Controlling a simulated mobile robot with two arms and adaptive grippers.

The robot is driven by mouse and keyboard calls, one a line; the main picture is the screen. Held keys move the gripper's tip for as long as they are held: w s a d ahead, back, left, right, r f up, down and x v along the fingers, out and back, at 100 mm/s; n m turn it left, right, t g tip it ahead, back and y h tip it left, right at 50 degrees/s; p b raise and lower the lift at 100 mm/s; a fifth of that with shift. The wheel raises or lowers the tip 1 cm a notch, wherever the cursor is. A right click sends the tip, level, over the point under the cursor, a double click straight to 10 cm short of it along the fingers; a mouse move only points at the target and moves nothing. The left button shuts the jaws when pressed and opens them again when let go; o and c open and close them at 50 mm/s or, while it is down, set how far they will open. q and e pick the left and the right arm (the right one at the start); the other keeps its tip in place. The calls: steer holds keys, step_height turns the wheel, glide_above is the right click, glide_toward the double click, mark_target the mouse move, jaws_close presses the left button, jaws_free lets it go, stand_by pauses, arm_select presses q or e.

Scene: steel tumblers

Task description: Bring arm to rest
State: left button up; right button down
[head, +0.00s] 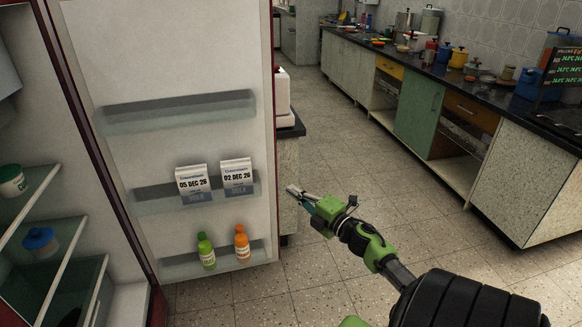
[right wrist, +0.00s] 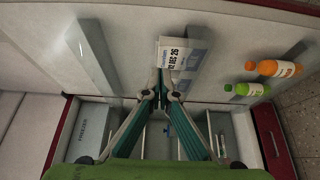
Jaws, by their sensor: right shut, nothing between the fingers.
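My right arm reaches in from the lower right of the head view. Its green and black gripper (head: 298,194) points left toward the open fridge door (head: 180,50), in front of the floor and just right of the door's edge. In the right wrist view the gripper (right wrist: 163,80) has its fingertips together with nothing between them. A white date-printed carton (right wrist: 184,58) shows just beyond the tips there; I cannot tell the exact gap. My left gripper is in neither view.
Two milk cartons (head: 193,184) (head: 237,176) stand on the middle door shelf. A green bottle (head: 206,251) and an orange bottle (head: 242,244) stand on the lower one. A cluttered counter (head: 455,85) runs along the right. Open floor (head: 345,130) lies between.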

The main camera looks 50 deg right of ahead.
stand_by(0.4)
steer(key=s+a+f+m+g, duration=0.3)
steer(key=s+f, duration=0.2)
steer(key=f, duration=0.7)
steer(key=s+a+f+m+g+h, duration=0.1)
steer(key=s+a+f+m+g, duration=0.2)
steer(key=f, duration=0.9)
steer(key=s+a+f+m+g, duration=0.25)
steer(key=s+f, duration=0.35)
steer(key=f, duration=0.5)
steer(key=s+a+f+m+g+y, duration=0.1)
steer(key=s+a+f+m+g, duration=0.1)
steer(key=s+a+f, duration=0.4)
steer(key=s+a+f+m+g+y+p, duration=0.1)
steer(key=s+a+f, duration=0.6)
steer(key=s, duration=0.8)
steer(key=s+a+f+m+g, duration=0.3)
steer(key=s+a+f+g, duration=0.2)
steer(key=s+a, duration=0.5)
steer(key=shift+s+a+f+y, duration=0.4)
steer(key=shift+a+f, duration=0.2)
steer(key=shift+f, duration=0.35)
steer(key=shift+g, duration=0.25)
